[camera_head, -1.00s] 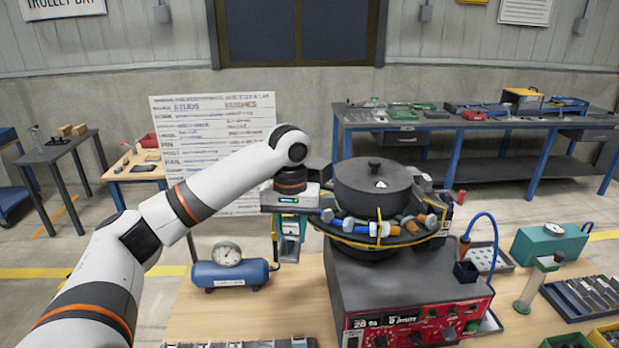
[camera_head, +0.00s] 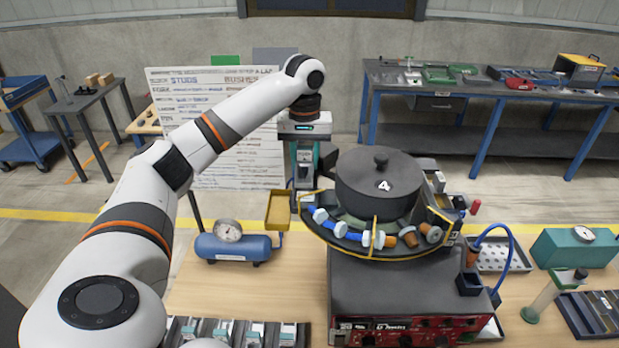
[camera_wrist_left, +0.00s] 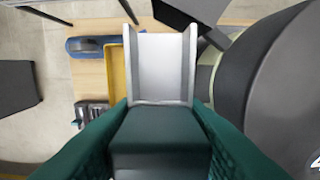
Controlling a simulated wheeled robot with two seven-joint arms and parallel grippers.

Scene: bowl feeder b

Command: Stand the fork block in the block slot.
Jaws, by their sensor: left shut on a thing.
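My left gripper (camera_head: 303,168) hangs just left of the round feeder, its teal fingers pointing down. In the left wrist view the fingers (camera_wrist_left: 160,140) are shut on the fork block (camera_wrist_left: 162,72), which shows a pale grey, U-shaped face with two side walls. A dark green body lies between the fingers behind it; I cannot tell whether it belongs to the block. In the head view the grey block (camera_head: 305,156) is small and partly covered by the fingers. I cannot pick out the block slot. My right gripper is not in view.
The feeder's black lidded bowl (camera_head: 378,184) with bolts around its rim is close on the right. A yellow tray (camera_head: 280,208) and a blue tank with gauge (camera_head: 232,248) are nearby. A tray of grey pieces (camera_head: 180,330) lies at the front. Bare bench shows between.

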